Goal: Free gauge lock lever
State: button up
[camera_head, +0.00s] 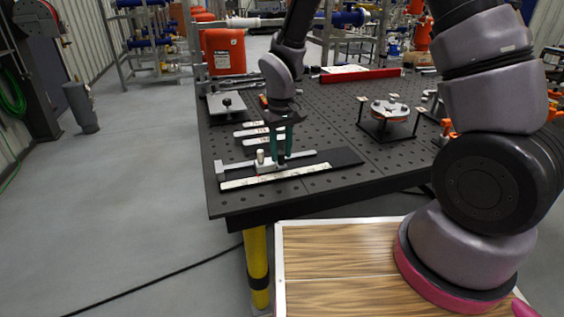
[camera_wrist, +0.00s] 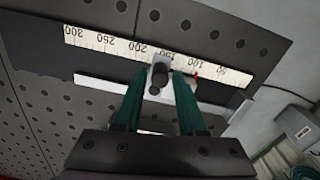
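The gauge lies on a dark mat on the perforated table. Its pale beam (camera_head: 308,155) shows in the head view, with a white printed scale (camera_wrist: 112,43) beside it in the wrist view. A silver slider (camera_wrist: 183,92) sits on the beam. A dark round-ended lock lever (camera_wrist: 158,77) stands at the slider. A pale post (camera_head: 260,157) stands left of my fingers in the head view. My gripper (camera_head: 281,156) points down over the slider, with green fingers apart. In the wrist view the fingertips (camera_wrist: 160,76) lie either side of the lever, seemingly with small gaps. Exact contact is unclear.
The table's near edge lies close to the gauge.

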jog(key=c, duration=0.3)
